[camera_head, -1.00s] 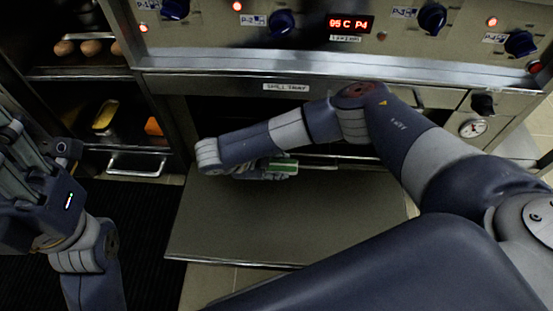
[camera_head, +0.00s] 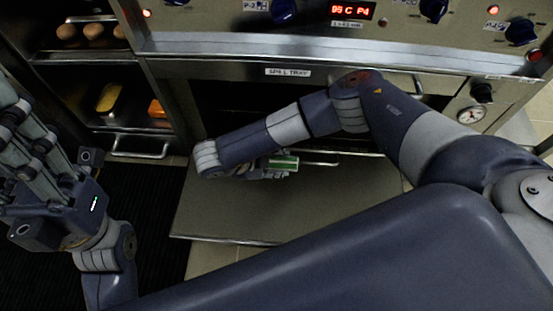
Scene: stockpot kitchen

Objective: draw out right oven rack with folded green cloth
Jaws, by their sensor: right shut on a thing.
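The open oven door (camera_head: 235,215) lies folded down flat below the dark oven opening (camera_head: 235,110). My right gripper (camera_head: 280,168) is low over the door's inner side, in front of the opening. It is shut, with the folded green cloth (camera_head: 286,161) at its fingers. A thin bright bar (camera_head: 322,164), apparently the rack's front edge, runs to the right from the cloth. My forearm and wrist hide most of the rack, so its exact contact with the fingers cannot be seen. My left gripper (camera_head: 25,130) is at the left edge, away from the oven; its opening is unclear.
A shelf unit at left holds brown round items (camera_head: 95,32), a yellow item in a pan (camera_head: 108,98) and an orange item (camera_head: 157,108), with a handle (camera_head: 140,148) below. The control panel (camera_head: 400,30) with blue knobs is above. A dark mat (camera_head: 150,205) covers the floor.

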